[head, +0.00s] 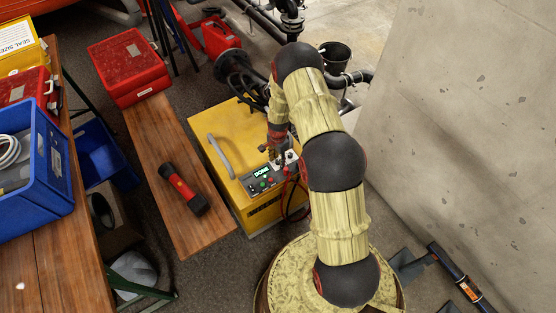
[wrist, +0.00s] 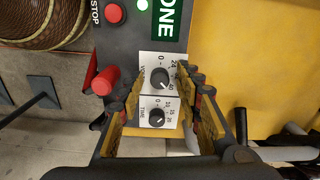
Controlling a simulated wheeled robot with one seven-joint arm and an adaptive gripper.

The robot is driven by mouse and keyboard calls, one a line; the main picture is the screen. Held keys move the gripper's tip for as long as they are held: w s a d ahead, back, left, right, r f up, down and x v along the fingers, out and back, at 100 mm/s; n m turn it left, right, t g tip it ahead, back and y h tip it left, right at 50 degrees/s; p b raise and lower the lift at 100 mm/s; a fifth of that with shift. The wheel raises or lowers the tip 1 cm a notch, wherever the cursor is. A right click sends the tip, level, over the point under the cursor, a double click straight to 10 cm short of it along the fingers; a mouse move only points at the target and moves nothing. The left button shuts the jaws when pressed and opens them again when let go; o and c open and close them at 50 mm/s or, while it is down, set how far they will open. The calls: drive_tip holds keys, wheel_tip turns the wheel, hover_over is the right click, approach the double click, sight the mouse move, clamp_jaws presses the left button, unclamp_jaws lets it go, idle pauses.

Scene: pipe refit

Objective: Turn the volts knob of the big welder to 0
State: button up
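The big welder (head: 222,131) is a yellow box with a grey handle and a dark control panel showing a green DONE display (head: 262,173). In the wrist view, the black volts knob (wrist: 160,77) sits on a white plate marked 0 and 24. I cannot clearly tell which mark it points to. A second black knob (wrist: 156,117), on a plate marked TIME, sits just below it. My gripper (wrist: 160,82) is open, one finger on each side of the volts knob; I cannot tell whether they touch it. In the head view my gripper (head: 277,150) is over the panel, partly hiding the knobs.
A red round button (wrist: 114,14) and a red plug (wrist: 105,80) stick out of the panel beside my gripper. A wooden bench (head: 158,140) with a flashlight (head: 184,190) and red case (head: 128,66) stands left. A concrete wall (head: 470,120) rises at right.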

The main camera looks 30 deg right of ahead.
drive_tip(key=shift+c, duration=1.2)
clamp_jaws()
